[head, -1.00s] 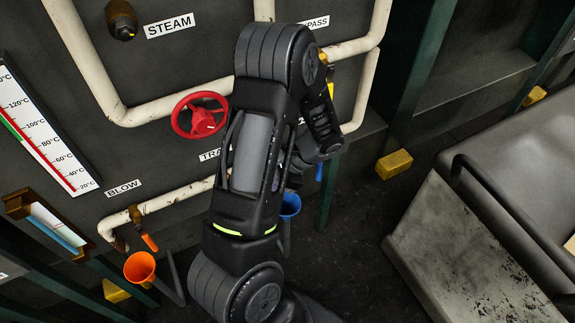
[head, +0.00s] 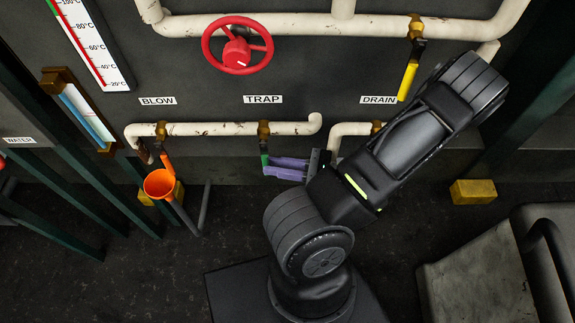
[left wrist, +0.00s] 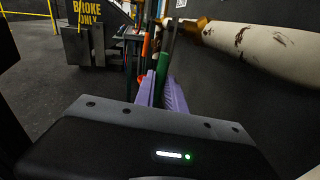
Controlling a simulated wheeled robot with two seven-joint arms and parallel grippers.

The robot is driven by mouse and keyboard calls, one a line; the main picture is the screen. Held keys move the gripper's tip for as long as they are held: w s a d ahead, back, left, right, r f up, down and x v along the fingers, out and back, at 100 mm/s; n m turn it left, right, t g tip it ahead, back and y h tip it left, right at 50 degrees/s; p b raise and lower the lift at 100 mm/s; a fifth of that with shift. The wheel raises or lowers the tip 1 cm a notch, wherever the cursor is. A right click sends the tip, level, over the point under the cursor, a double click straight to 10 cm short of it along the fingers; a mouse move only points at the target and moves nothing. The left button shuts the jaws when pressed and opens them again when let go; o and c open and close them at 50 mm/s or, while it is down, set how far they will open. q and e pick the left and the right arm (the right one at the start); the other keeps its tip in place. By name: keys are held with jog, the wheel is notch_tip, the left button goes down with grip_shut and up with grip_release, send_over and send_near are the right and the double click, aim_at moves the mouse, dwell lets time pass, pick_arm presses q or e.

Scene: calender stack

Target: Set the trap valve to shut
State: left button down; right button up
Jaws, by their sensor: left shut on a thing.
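The trap valve has a brass body (head: 263,129) on a white pipe under the TRAP label (head: 263,99). Its green lever (head: 264,159) hangs down from the body, across the line of the pipe. My left gripper (head: 272,167) has purple fingers and comes at the lever from the right. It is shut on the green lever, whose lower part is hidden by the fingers. In the left wrist view the green lever (left wrist: 163,70) shows between the purple fingertips (left wrist: 162,90). My right gripper is not in view.
An orange lever (head: 166,162) and orange funnel (head: 159,183) are at the left under BLOW. A yellow lever (head: 408,82) hangs at the upper right. A red handwheel (head: 238,46) is above. My arm covers the DRAIN valve's lower part. A grey seat (head: 548,250) stands at the right.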

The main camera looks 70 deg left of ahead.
pick_arm(q)
jog(key=shift+s, duration=0.15)
dwell(0.3)
jog(key=c, duration=1.4)
grip_release()
jog(key=shift+a, duration=0.1)
jog(key=v, duration=0.7)
jog(key=shift+w+d+f, duration=0.15)
jog(key=shift+w+d, duration=0.05)
jog(key=shift+w, duration=0.15)
